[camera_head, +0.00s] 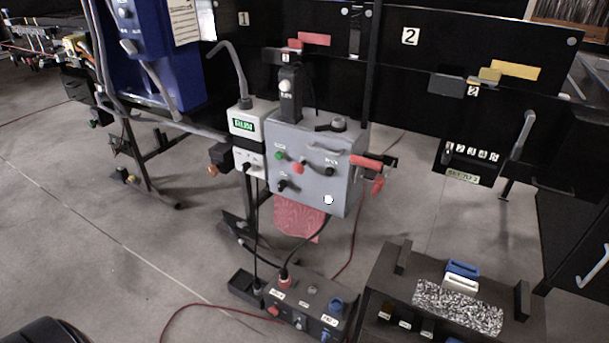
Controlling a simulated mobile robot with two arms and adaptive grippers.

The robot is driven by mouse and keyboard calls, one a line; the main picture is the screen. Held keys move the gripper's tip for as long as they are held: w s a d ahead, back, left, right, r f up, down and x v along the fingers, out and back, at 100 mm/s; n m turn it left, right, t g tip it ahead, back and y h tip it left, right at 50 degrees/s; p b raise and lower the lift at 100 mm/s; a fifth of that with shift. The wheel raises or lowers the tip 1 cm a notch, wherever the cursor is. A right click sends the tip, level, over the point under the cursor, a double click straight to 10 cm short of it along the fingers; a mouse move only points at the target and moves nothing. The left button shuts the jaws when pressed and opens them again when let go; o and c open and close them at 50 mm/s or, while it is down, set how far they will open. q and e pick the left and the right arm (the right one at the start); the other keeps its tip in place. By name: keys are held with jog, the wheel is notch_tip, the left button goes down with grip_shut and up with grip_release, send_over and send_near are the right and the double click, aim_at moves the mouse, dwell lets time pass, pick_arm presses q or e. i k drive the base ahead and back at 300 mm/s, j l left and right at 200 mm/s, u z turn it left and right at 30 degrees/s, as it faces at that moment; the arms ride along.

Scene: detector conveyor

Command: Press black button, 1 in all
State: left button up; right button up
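A grey control box (308,200) stands in the middle of the view. Its front carries a green button (279,156), a red button (299,168) and a small black button (330,171) at the right. A black knob or switch (283,186) sits lower left on the same face. The labels beside them are too small to read. Nothing touches the black button, and nothing covers it. Neither of my grippers is in view.
A white unit with a green display (243,126) adjoins the box on the left. Red handles (366,162) stick out at its right. A dark socket box (300,300) with cables lies below. A dark bench (394,287) stands at lower right. Floor at left is open.

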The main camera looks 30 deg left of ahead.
aim_at(329, 170)
jog(key=i+j, duration=0.15)
jog(key=j, duration=0.25)
jog(key=i+j, duration=0.1)
jog(key=j, duration=0.25)
jog(key=i+j, duration=0.15)
jog(key=j, duration=0.25)
jog(key=i+j, duration=0.1)
jog(key=j, duration=0.3)
jog(key=i+j, duration=0.15)
jog(key=j, duration=0.25)
jog(key=i+j, duration=0.1)
jog(key=j, duration=0.25)
